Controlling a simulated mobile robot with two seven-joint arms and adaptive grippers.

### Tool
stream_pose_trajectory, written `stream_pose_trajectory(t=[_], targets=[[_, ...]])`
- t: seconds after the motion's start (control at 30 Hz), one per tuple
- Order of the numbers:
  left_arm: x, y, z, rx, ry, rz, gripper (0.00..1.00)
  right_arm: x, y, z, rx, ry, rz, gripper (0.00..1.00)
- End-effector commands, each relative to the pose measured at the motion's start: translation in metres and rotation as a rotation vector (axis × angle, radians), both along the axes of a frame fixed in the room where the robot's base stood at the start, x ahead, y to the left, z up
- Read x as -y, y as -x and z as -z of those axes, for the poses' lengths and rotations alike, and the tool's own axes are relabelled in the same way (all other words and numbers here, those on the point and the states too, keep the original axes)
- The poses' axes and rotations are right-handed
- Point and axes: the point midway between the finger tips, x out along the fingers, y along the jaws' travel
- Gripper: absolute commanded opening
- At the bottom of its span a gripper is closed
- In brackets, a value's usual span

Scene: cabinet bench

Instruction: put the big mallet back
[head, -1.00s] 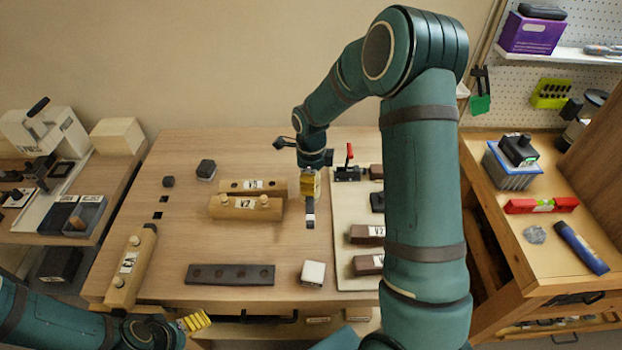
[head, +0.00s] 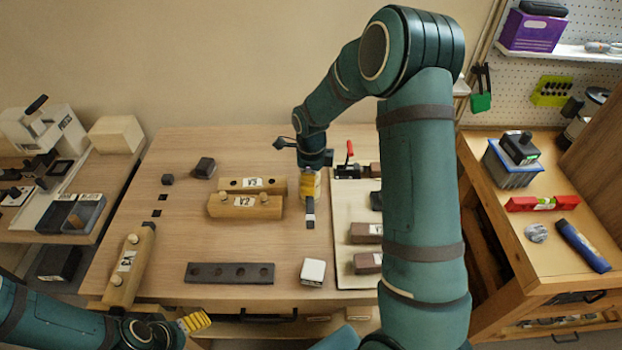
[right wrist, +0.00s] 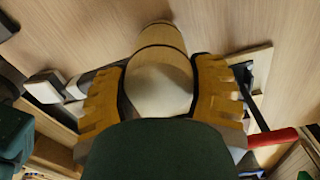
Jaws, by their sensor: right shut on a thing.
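My right gripper (head: 309,185) is low over the middle of the bench, right of the labelled wooden blocks. In the right wrist view its yellow fingers close on both sides of a round wooden piece (right wrist: 160,85) with a pale rounded end and a dark band. I take this piece for part of the big mallet; the rest is hidden, and I cannot tell whether it touches the bench. A narrow dark and white thing (head: 310,212) shows just in front of the gripper. My left gripper (head: 195,321) is at the lower left, its opening unclear.
Pegged wooden blocks (head: 245,205) lie left of the right gripper. A dark strip with holes (head: 230,273) and a white block (head: 313,272) lie nearer. A red-handled clamp (head: 348,165) stands close on the right. Small dark blocks (head: 204,167) lie back left.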

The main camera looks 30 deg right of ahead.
Motion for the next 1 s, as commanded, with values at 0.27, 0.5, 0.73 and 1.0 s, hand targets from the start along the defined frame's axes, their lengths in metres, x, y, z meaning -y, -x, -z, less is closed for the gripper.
stream_pose_trajectory(t=[0.27,0.5,0.73,1.0], targets=[[0.000,0.000,0.005,0.000,0.000,0.000,0.78,0.000,0.000,0.006,0.001,0.001,-0.001,0.15],[0.000,0.000,0.005,0.000,0.000,0.000,0.78,0.000,0.000,0.006,0.000,0.000,-0.001,0.15],[0.000,0.000,0.005,0.000,0.000,0.000,0.78,0.000,0.000,0.007,0.000,0.000,0.000,0.15],[0.000,0.000,0.010,0.000,0.000,0.000,0.78,0.000,0.000,0.013,0.000,0.000,-0.001,0.15]])
